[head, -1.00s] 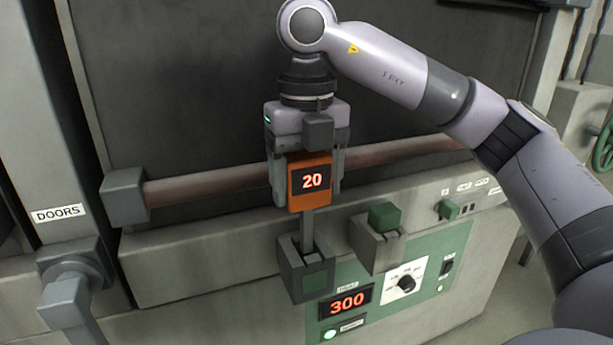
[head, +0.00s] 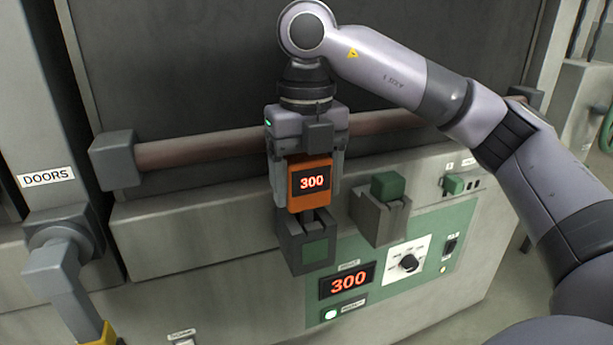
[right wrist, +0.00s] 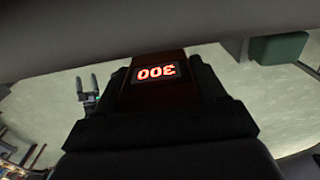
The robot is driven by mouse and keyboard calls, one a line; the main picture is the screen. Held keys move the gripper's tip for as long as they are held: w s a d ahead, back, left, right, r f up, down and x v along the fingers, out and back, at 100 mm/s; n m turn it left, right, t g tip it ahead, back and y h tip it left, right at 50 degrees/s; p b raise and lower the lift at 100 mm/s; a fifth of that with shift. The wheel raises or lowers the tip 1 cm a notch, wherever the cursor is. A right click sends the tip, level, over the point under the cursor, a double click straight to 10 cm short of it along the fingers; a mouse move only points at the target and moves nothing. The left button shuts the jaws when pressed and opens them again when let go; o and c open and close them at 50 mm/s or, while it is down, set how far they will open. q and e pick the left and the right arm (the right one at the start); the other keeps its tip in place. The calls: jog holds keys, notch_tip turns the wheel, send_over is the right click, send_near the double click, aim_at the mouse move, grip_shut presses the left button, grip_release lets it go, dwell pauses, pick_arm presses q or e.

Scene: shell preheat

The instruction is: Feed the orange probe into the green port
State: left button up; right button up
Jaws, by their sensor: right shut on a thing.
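The orange probe (head: 310,200) has a lit red display reading 300. My right gripper (head: 306,190) is shut on its body from above and holds it upright. A short piece of grey stem shows below the body and runs down into the top of the grey block with a green square, the green port (head: 316,252). The body sits just above the block; I cannot tell whether they touch. The stem's tip is hidden inside. In the right wrist view the probe's display (right wrist: 156,73) appears upside down between the dark fingers. My left gripper is not in view.
A similar block with a green top (head: 387,186) stands just right of the port. Below is a green panel with a 300 readout (head: 347,281) and a dial (head: 407,264). A handle bar (head: 200,152) crosses behind my gripper. A lever (head: 62,270) is at left.

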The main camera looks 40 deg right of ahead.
aim_at(307, 156)
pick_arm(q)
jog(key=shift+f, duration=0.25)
pick_arm(e)
jog(key=shift+f, duration=0.25)
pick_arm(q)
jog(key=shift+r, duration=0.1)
pick_arm(e)
jog(key=o, duration=1.2)
jog(key=shift+r, duration=0.1)
notch_tip(307, 156, up, 6)
jog(key=shift+r+p, duration=0.2)
jog(key=shift+p, duration=0.85)
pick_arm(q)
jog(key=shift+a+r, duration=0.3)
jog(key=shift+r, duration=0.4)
pick_arm(e)
jog(key=shift+r, duration=0.35)
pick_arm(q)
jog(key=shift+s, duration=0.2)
pick_arm(e)
jog(key=shift+s+f, duration=0.1)
